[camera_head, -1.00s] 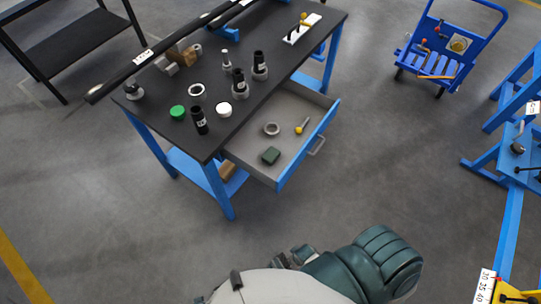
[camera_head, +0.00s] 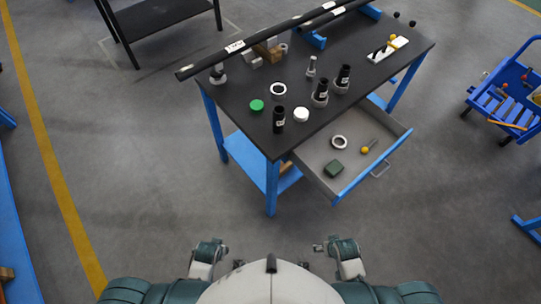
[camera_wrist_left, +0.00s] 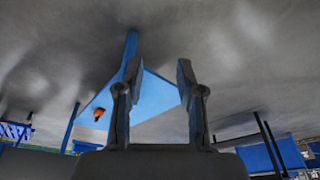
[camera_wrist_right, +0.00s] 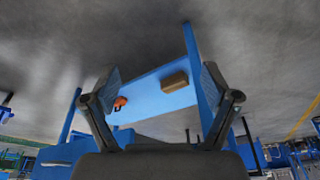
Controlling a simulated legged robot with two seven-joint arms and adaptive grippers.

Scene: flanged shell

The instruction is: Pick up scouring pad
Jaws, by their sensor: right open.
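The scouring pad is a small dark green block (camera_head: 334,168) lying in the open grey drawer (camera_head: 318,163) of the workbench, near the drawer's left front corner in the head view. My left gripper (camera_wrist_left: 157,75) is open and empty in its wrist view. My right gripper (camera_wrist_right: 158,85) is also open and empty in its wrist view. In the head view both of my arms are low at the bottom, well apart from the bench and the pad. The pad does not show in either wrist view.
A metal ring (camera_head: 339,142) and a yellow-ended tool (camera_head: 366,150) share the drawer. The black benchtop (camera_head: 240,125) holds a green lid (camera_head: 257,105), several dark cylinders and a long black bar (camera_head: 262,38). Bare floor lies between me and the bench. A blue cart (camera_head: 507,105) stands right.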

